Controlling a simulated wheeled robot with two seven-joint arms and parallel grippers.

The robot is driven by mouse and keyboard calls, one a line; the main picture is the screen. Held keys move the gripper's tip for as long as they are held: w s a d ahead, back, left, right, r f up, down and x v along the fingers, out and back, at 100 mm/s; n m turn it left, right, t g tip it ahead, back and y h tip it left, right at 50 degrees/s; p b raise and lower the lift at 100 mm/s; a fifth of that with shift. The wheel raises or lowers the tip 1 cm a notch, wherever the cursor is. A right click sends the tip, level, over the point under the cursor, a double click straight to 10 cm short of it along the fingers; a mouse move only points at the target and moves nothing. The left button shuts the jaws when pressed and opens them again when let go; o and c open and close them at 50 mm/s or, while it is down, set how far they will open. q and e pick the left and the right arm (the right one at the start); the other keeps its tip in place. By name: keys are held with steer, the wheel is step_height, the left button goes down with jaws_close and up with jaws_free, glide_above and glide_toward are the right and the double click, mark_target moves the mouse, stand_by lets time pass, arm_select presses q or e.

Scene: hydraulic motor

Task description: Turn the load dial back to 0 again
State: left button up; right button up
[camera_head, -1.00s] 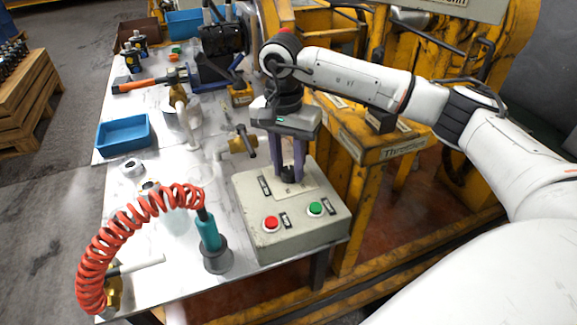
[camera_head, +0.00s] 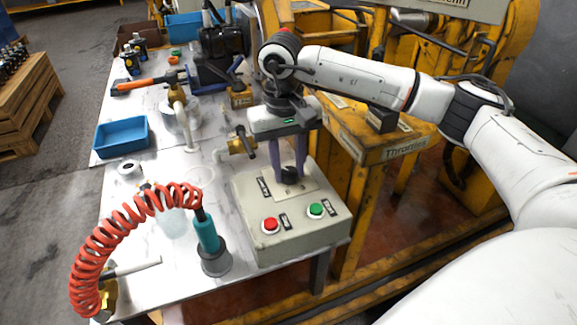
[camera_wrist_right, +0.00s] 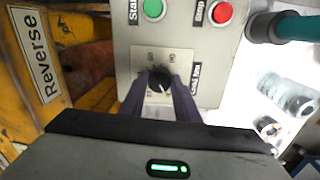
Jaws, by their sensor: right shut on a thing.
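The load dial (camera_wrist_right: 159,79) is a black round knob with a white pointer line on a pale plate, on top of the grey control box (camera_head: 325,232). In the head view the dial (camera_head: 290,175) shows between the purple fingers of my right gripper (camera_head: 287,172). My right gripper comes down on it from above, and in the right wrist view its fingers (camera_wrist_right: 160,90) stand on either side of the knob, shut on it. The small scale marks around the knob are too small to read surely. My left gripper is not in view.
The box carries a red button (camera_head: 270,225) and a green button (camera_head: 315,209) in front of the dial. A teal tool (camera_head: 207,236) on a coiled red hose (camera_head: 100,235) stands left of the box. A brass valve (camera_head: 241,145) is close behind it.

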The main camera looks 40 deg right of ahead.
mark_target(286, 172)
stand_by(0.4)
steer(key=o, duration=1)
steer(key=shift+o, duration=0.2)
step_height(286, 172, up, 10)
steer(key=shift+a+r+p, duration=0.2)
steer(key=shift+a+p, duration=0.05)
steer(key=shift+p, duration=0.15)
